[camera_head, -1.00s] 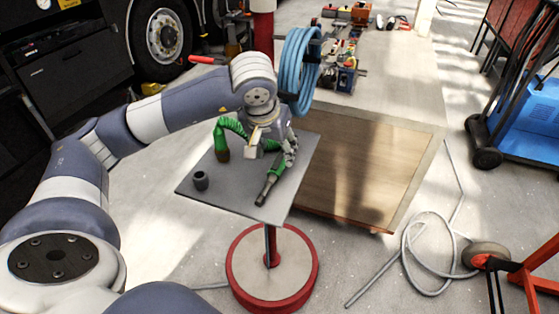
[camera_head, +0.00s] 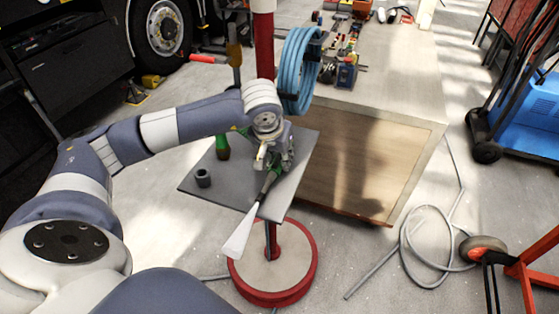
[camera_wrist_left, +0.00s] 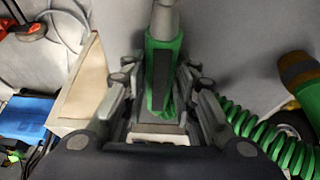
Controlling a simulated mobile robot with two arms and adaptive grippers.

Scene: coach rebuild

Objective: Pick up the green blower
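The green blower (camera_head: 268,184) has a green body and a grey nozzle pointing towards the front of a small grey table (camera_head: 232,184). A pale cone, like an air jet, spreads from its nozzle. My left gripper (camera_head: 270,163) is over the blower's rear part and hides it. In the left wrist view, the blower's green body (camera_wrist_left: 165,70) stands between the fingers of my left gripper (camera_wrist_left: 160,95), which look closed around it. A green coiled hose (camera_wrist_left: 265,135) shows at right there. I cannot tell whether the blower is clear of the table. My right gripper is out of view.
A dark cup (camera_head: 203,178) and a green, brown-ended object (camera_head: 222,148) stand on the table, left of my gripper. A red post (camera_head: 264,45) with a blue hose coil (camera_head: 301,70) rises behind. A wooden bench (camera_head: 365,165) is at right, with a grey cable (camera_head: 425,255) on the floor.

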